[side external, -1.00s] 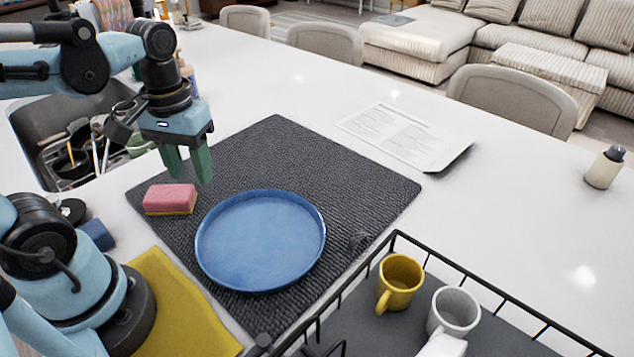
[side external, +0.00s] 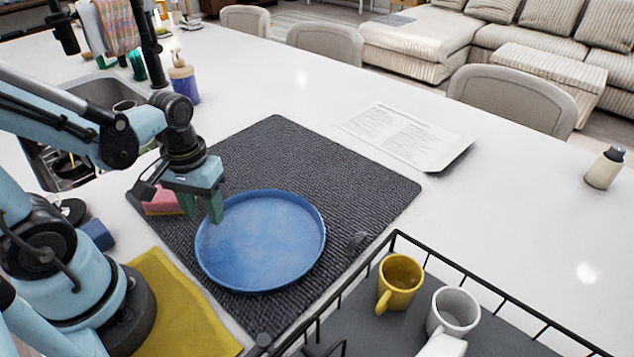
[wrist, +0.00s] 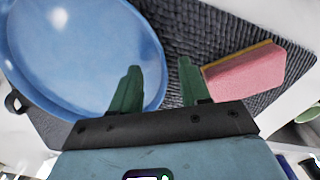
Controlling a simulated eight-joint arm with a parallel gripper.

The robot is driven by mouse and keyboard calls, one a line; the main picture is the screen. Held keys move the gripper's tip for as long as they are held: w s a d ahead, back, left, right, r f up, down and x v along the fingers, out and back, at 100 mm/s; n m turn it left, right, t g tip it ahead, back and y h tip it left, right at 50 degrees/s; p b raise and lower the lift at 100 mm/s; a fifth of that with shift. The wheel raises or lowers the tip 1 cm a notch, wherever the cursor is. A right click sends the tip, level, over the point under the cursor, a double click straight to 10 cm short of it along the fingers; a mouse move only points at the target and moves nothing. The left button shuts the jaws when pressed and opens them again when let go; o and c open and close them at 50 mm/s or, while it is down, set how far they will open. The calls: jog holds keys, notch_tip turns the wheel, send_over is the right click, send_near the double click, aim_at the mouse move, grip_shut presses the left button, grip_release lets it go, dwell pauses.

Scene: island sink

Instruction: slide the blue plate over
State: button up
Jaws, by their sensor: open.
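The blue plate (side external: 262,241) lies flat on the dark ribbed mat (side external: 330,180). It also shows at the upper left of the wrist view (wrist: 85,50). My gripper (side external: 202,212) is open, with its green fingers pointing down at the plate's left rim in the side view. In the wrist view, one finger of my gripper (wrist: 158,88) overlaps the plate's edge and the other is over the mat between the plate and the sponge. I cannot tell whether the fingers touch the rim. Nothing is between the fingers except perhaps the rim.
A pink sponge (side external: 161,202) lies left of the plate, partly behind my gripper; it is also in the wrist view (wrist: 245,71). A black wire rack (side external: 470,283) with a yellow mug (side external: 400,282) and white mugs stands front right. The mat behind the plate is clear.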

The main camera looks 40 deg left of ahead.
jog(key=shift+f, duration=1)
jog(key=shift+c, duration=0.3)
grip_shut()
